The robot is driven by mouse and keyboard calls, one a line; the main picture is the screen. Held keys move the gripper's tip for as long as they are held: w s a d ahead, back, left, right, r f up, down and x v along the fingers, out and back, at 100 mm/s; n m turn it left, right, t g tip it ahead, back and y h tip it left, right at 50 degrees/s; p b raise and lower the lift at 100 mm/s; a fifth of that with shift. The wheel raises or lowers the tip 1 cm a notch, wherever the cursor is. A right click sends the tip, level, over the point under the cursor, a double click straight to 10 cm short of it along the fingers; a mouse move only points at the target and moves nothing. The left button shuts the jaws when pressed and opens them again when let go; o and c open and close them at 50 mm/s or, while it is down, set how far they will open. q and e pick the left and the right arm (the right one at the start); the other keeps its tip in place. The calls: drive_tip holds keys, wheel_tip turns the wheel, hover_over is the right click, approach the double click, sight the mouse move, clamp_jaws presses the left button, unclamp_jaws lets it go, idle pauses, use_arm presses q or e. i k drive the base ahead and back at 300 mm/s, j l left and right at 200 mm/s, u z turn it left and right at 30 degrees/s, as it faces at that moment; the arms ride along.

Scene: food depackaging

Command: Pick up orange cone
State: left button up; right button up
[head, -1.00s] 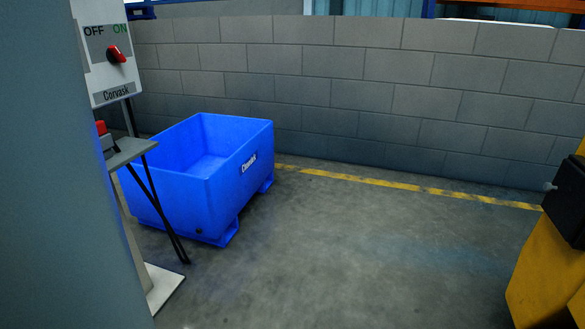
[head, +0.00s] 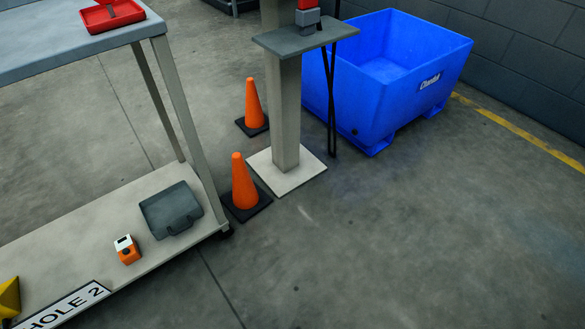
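Two orange cones with black square bases stand upright on the floor in the head view. The nearer orange cone (head: 243,182) stands between the cart's lower shelf and the pale base plate of a post. The farther orange cone (head: 254,104) stands behind it, left of the post. Both cones are unobstructed from top to base, or nearly so. Neither of my grippers is in the view.
A wheeled cart (head: 60,222) at left carries a grey case (head: 171,210) and a small orange device (head: 127,250) on its lower shelf. A red tray (head: 111,14) sits on top. The post (head: 285,120) and blue bin (head: 385,70) stand right of the cones. Floor at lower right is clear.

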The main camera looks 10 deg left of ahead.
sight(246, 199)
drive_tip(key=u, duration=0.8)
drive_tip(key=i+l, duration=0.15)
drive_tip(key=i+l+u, duration=0.1)
drive_tip(key=l, duration=0.3)
